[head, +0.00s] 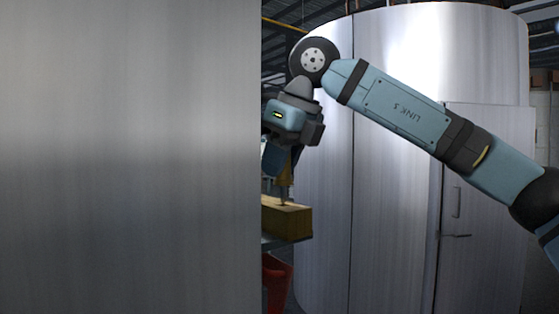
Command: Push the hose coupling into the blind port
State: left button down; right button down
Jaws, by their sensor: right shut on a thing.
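My right gripper (287,168) points down beside the edge of the metal panel, at the end of the arm coming in from the right. It is shut on a small brownish-gold piece, which looks like the hose coupling (286,190). The piece's narrow lower end is at the top of a yellowish block (290,222); I cannot tell whether it touches, enters or stands just above it. The blind port cannot be made out. My left gripper is not in view.
A large brushed metal panel (130,160) fills the left half and hides part of the block and its shelf (290,241). A red container (277,283) stands below. A big metal cylinder (400,260) with a door and handle is behind my right arm.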

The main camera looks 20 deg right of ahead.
aim_at(280, 181)
jog(key=shift+f+b, duration=1.2)
jog(key=shift+f, duration=0.45)
jog(key=c, duration=0.9)
grip_release()
jog(key=shift+o, duration=0.2)
jog(key=shift+r, duration=0.2)
jog(key=b+v, duration=0.1)
jog(key=v, duration=1.2)
jog(key=shift+s+r, duration=0.15)
jog(key=shift+r, duration=0.1)
jog(key=shift+d, duration=0.1)
jog(key=shift+f, duration=0.1)
